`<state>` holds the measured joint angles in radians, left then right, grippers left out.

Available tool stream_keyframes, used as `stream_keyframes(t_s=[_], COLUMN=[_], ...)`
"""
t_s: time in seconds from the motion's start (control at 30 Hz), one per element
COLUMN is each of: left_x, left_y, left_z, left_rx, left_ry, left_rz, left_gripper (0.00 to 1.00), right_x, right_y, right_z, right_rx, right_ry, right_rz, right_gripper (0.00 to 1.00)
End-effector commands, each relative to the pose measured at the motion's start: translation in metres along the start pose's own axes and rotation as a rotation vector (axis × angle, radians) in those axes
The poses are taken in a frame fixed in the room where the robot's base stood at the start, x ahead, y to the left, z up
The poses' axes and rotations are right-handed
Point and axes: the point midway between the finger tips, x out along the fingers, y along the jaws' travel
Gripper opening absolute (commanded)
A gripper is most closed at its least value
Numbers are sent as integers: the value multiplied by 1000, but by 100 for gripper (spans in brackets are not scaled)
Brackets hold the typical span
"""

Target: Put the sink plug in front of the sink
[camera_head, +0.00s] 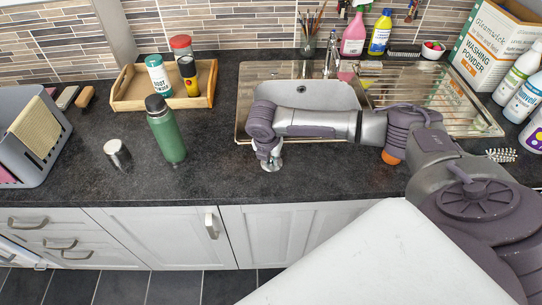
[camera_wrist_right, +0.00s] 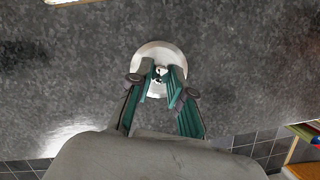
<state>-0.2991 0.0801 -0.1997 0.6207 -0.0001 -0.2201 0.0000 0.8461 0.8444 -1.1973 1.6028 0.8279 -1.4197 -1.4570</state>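The sink plug (camera_head: 271,165) is a round, shiny metal disc over the dark worktop, in front of the sink's (camera_head: 243,125) front edge, towards its left end. In the right wrist view the plug (camera_wrist_right: 150,55) shows as a pale disc with a small knob in the middle. My right gripper (camera_head: 268,153) points down over it, its fingers (camera_wrist_right: 160,74) close together around the knob. It looks shut on the knob. I cannot tell whether the disc touches the worktop or is just above it. My left gripper is not in view.
A green flask (camera_head: 166,130) and a metal cup (camera_head: 118,154) stand to the left. A wooden tray (camera_head: 131,103) with several containers is behind them, and a grey dish rack (camera_head: 50,158) is far left. Several bottles and a washing powder box (camera_head: 490,45) stand right. The worktop's front edge is near.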

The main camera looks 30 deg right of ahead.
Motion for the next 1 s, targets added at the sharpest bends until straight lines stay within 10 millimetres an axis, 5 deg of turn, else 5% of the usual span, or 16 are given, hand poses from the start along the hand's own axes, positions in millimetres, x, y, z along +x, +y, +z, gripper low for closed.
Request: stream_keyframes(t_s=[0.13, 0.53, 1.0], left_x=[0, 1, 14], left_y=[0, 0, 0], left_z=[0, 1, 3], left_rx=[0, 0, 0], left_ry=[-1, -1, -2], left_rz=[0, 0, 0], left_gripper=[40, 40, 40], right_x=[0, -7, -97], right_y=[0, 1, 1], right_z=[0, 1, 1], right_rx=[0, 0, 0], right_ry=[1, 0, -1], right_rz=[0, 3, 4], right_gripper=[44, 44, 44])
